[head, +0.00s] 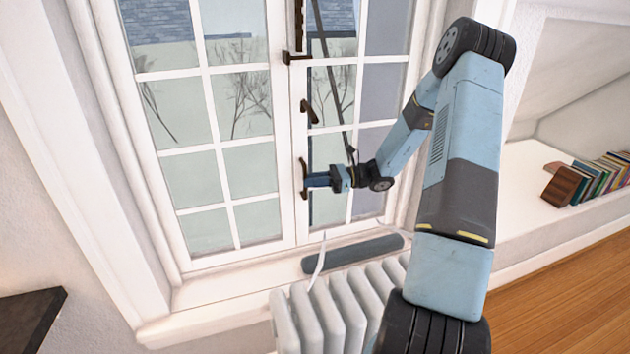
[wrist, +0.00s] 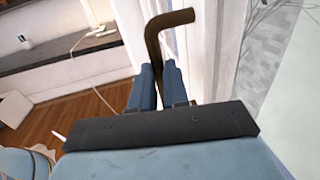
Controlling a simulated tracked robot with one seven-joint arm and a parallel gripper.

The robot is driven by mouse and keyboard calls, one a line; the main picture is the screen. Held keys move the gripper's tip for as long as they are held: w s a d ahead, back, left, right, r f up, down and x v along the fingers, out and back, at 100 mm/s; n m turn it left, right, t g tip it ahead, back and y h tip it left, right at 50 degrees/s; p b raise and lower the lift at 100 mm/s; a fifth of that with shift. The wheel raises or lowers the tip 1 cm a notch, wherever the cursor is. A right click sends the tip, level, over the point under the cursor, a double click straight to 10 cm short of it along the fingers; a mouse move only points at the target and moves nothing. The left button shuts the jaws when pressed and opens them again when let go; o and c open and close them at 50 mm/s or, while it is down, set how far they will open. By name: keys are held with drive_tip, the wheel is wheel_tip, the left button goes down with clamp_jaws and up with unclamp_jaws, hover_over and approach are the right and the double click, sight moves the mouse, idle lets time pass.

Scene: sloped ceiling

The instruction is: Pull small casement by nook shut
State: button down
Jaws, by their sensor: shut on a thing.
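The small casement (head: 352,126) is the right-hand, white-framed sash with several panes, on the side of the nook. A brown bent handle (head: 304,178) is on the stile near the middle of the window. My gripper (head: 311,180) is at this handle, low on the window. In the wrist view the bent handle (wrist: 168,22) rises between the two blue fingers of my gripper (wrist: 158,82), which is shut on it. My arm covers part of the casement's right side. I cannot tell exactly how far the casement stands from its frame.
A wider left sash (head: 206,130) stands beside it. A white radiator (head: 335,310) and a dark grey cushion-like strip (head: 352,253) are below the window. The nook (head: 535,185) at right holds books (head: 606,176). A dark surface (head: 30,318) is at lower left.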

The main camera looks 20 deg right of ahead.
drive_tip(key=shift+s+d+f, duration=0.15)
drive_tip(key=shift+s+d, duration=0.05)
drive_tip(key=shift+s, duration=0.1)
drive_tip(key=c, duration=1.3)
unclamp_jaws()
drive_tip(key=shift+s, duration=0.1)
drive_tip(key=shift+c, duration=0.2)
drive_tip(key=shift+o, duration=1.1)
drive_tip(key=shift+a, duration=0.1)
drive_tip(key=s+d, duration=0.2)
drive_tip(key=d, duration=1.1)
drive_tip(key=shift+s+d, duration=0.15)
drive_tip(key=shift+d, duration=0.2)
